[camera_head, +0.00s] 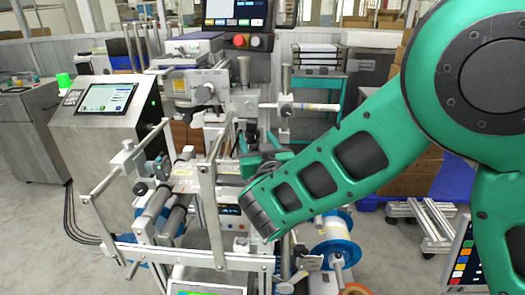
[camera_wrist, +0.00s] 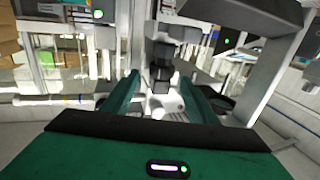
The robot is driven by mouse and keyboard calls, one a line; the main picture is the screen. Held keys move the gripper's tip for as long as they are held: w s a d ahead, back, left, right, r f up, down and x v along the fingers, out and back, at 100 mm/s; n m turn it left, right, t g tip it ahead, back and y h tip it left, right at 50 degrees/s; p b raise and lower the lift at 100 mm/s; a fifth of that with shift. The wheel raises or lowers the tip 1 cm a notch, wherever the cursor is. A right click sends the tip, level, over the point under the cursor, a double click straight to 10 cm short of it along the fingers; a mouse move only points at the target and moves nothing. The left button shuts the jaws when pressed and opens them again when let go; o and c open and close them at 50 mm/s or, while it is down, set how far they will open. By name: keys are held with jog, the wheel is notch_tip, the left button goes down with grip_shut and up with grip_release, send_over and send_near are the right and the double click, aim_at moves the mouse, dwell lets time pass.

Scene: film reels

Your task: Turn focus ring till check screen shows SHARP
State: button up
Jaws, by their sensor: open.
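My gripper (camera_wrist: 163,84) is open in the wrist view, its two green fingers spread to the left and right. A dark, stepped cylindrical part (camera_wrist: 160,62), which looks like the lens with the focus ring, stands between and beyond the fingers. I cannot tell whether either finger touches it. In the head view my green arm reaches across to the machine's middle, and its end covers the ring. Which screen is the check screen is unclear: a lit display with a green band (camera_head: 205,291) is cut off at the bottom edge. Its wording is not readable.
A metal cabinet with a touchscreen (camera_head: 107,98) stands left. A control panel (camera_head: 236,14) with a red button is above the machine. Metal rods and frames (camera_head: 210,200) crowd the front. A blue-rimmed reel (camera_head: 332,235) sits below my arm. Open floor shows at far left.

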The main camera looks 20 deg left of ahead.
jog(key=v, duration=0.7)
jog(key=shift+s+d, duration=0.2)
jog(key=shift+s, duration=0.15)
